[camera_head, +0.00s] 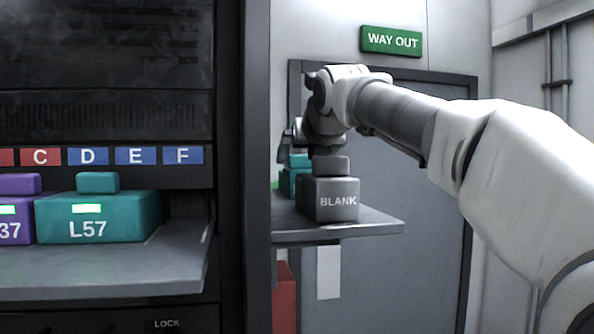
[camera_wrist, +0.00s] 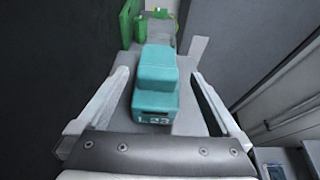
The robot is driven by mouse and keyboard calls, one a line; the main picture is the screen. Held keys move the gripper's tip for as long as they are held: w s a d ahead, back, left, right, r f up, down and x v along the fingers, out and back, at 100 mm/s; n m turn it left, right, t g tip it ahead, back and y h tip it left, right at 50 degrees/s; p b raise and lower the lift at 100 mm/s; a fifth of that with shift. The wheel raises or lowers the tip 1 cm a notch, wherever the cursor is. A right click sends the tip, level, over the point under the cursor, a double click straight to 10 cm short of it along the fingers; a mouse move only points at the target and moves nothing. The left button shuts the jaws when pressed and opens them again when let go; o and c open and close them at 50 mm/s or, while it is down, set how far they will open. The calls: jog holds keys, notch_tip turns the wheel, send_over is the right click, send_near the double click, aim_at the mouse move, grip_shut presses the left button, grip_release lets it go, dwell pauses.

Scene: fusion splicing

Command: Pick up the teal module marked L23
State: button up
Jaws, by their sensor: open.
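The teal module marked L23 (camera_wrist: 156,85) stands on a narrow grey shelf (camera_wrist: 113,105) in the wrist view, its label facing my gripper's palm. In the head view a teal module (camera_head: 289,183) shows only partly, behind the grey block marked BLANK (camera_head: 337,200); its label is hidden there. My gripper (camera_wrist: 160,75) is open, with one finger on each side of the teal module and a gap on both sides. Nothing is held.
A dark rack at left holds a teal module marked L57 (camera_head: 98,217) and a purple module (camera_head: 17,222) on a ledge (camera_head: 110,272). Green parts (camera_wrist: 132,20) stand beyond the teal module in the wrist view. A dark wall runs close along the shelf's left side.

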jog(key=shift+w+a+f+p, duration=0.3)
jog(key=shift+w+f+p, duration=0.3)
jog(key=shift+w, duration=0.05)
jog(key=shift+w+a+f+p, duration=0.25)
jog(key=shift+w+f+p, duration=0.3)
jog(key=shift+w+p, duration=0.1)
jog(key=shift+x, duration=1.1)
jog(key=shift+d, duration=0.15)
jog(key=shift+c, duration=0.2)
jog(key=c, duration=1.4)
